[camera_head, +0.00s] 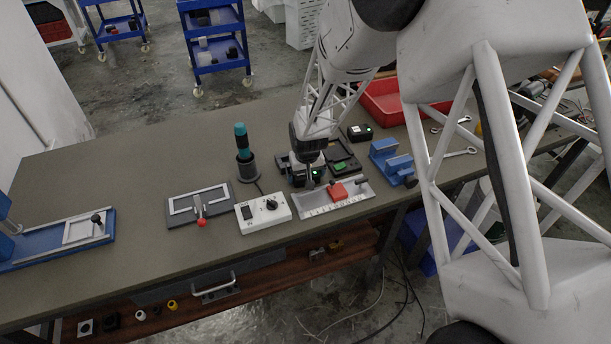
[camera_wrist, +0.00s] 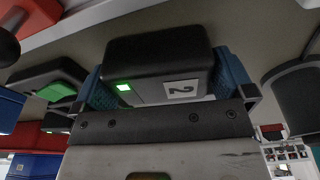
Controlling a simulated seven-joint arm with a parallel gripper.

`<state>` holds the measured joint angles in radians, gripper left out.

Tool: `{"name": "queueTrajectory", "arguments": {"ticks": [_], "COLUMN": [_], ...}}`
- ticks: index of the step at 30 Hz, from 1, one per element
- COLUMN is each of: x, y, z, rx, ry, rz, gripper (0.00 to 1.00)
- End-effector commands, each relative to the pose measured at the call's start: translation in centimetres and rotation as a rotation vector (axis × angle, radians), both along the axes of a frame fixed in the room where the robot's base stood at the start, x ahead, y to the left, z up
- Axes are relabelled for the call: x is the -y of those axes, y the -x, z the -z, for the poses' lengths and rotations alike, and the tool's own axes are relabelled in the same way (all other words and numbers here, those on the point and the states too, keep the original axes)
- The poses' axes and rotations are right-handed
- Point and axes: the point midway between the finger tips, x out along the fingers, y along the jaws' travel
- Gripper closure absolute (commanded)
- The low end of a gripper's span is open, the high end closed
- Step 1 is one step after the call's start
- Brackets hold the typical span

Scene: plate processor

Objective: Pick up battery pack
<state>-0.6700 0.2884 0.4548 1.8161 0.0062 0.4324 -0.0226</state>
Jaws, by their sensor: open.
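A black battery pack (camera_wrist: 158,58) with a green light and a white label marked 2 fills the middle of the wrist view. My gripper (camera_wrist: 165,80) is open, with a blue ribbed finger pad showing on each side of the pack. I cannot tell whether the pads touch it. In the head view my gripper (camera_head: 307,166) is low over the bench at a dark unit, where a small green light shows; the arm partly hides this spot. Another black battery pack (camera_head: 360,132) with a white label and green light stands behind, to the right.
A black unit with a green patch (camera_head: 341,160) sits close to my gripper's right. A blue vise (camera_head: 391,160), red tray (camera_head: 385,100), white control box (camera_head: 263,213), ruled fixture with a red block (camera_head: 338,198) and teal-handled tool (camera_head: 242,145) surround it. The bench's back left is clear.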

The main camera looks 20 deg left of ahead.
Motion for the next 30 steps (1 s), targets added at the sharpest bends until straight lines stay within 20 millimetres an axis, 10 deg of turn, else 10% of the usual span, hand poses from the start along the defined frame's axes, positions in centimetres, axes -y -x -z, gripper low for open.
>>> {"name": "queueTrajectory", "arguments": {"ticks": [16,24,30], "x": [-0.01,-0.01,-0.03], "y": [-0.02,-0.02,-0.03], "z": [0.01,0.01,-0.05], "rx": [0.0,0.0,0.001], "ry": [0.0,0.0,-0.001], "rz": [0.0,0.0,0.0], "gripper": [0.0,0.41,0.44]}}
